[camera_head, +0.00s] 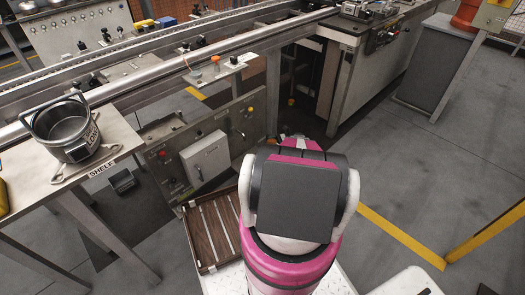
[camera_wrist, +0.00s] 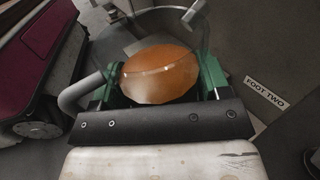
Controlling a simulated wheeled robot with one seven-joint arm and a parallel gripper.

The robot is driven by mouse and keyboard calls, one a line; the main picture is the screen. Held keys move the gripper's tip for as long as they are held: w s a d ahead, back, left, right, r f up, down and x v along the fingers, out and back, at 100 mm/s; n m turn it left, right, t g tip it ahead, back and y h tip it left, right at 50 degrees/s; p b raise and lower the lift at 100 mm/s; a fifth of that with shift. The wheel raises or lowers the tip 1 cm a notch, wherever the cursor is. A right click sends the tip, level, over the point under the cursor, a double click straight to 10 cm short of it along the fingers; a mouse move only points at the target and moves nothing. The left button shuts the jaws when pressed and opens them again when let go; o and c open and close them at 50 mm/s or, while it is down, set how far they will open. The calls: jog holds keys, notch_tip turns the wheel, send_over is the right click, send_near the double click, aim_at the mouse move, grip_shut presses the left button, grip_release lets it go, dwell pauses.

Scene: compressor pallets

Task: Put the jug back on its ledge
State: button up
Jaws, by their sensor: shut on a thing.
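My gripper (camera_wrist: 161,66) shows in the wrist view with a green finger on each side of a round, orange-topped thing, which looks like the jug (camera_wrist: 158,82). The gripper is shut on it. A grey curved handle stands out on its left. Its lower part is hidden by the gripper's dark crossbar. In the head view my pink and white arm hides the gripper and the held thing. A ledge marked SHELF (camera_head: 128,143) is at the left, with a grey metal pot (camera_head: 66,128) with a raised handle standing on it. I cannot tell whether this is the jug's own ledge.
A wooden slatted pallet (camera_head: 207,232) lies left of my arm. A metal conveyor rail (camera_head: 160,78) and a control panel (camera_head: 205,158) stand beyond. A FOOT TWO label (camera_wrist: 267,94) shows at the right in the wrist view. Grey floor (camera_head: 430,165) is open at the right.

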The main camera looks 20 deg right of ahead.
jog(key=w+a+r+m+t+h, duration=0.2)
jog(key=w+a+r+m+t, duration=0.25)
jog(key=a+r+t, duration=0.2)
jog(key=shift+n+g+h, duration=0.25)
jog(key=shift+h, duration=0.05)
jog(key=f, duration=1)
jog(key=shift+w+a+f, duration=0.15)
jog(key=shift+w+a, duration=0.2)
jog(key=shift+f, duration=0.1)
jog(key=o, duration=1)
jog(key=shift+d, duration=0.1)
jog(key=v, duration=1.2)
jog(key=shift+w, duration=0.1)
